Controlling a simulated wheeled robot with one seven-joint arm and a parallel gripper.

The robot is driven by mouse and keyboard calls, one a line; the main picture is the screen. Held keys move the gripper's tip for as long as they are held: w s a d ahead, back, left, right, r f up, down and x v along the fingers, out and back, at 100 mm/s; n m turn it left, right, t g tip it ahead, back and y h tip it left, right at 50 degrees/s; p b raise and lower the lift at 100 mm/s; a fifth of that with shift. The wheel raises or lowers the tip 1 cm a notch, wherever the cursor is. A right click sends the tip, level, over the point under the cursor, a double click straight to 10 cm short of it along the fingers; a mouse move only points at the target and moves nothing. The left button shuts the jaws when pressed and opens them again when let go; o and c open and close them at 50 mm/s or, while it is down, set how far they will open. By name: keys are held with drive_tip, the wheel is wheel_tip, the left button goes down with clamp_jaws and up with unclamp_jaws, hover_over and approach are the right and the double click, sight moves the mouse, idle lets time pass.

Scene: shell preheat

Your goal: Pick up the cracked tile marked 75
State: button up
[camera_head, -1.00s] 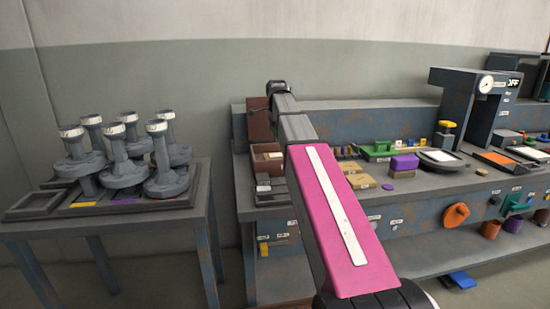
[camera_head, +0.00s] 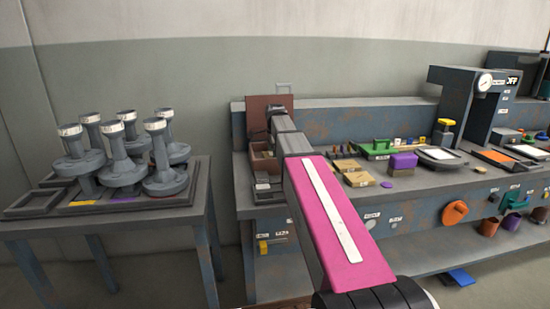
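I cannot make out a cracked tile marked 75 in this view; labels on the bench are too small to read. My arm, with its pink link, reaches from the bottom over the bench (camera_head: 350,200). Its far end is over an open brown box (camera_head: 262,163) at the bench's left end. My gripper's fingers are hidden behind the arm's end, so I cannot see whether they are open or hold anything. The box's brown lid (camera_head: 258,104) stands raised behind the arm's end. Part of the box's inside is hidden by the arm.
A side table (camera_head: 180,208) at left holds several grey flanged posts (camera_head: 124,170). Right of my arm are tan blocks (camera_head: 358,179), a purple block (camera_head: 403,162), a green fixture (camera_head: 377,149) and a press with a gauge (camera_head: 462,105). A dark tray (camera_head: 268,192) lies before the box.

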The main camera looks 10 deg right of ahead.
drive_tip(key=c, duration=0.9)
drive_tip(key=shift+r, duration=0.1)
drive_tip(key=shift+c, duration=0.2)
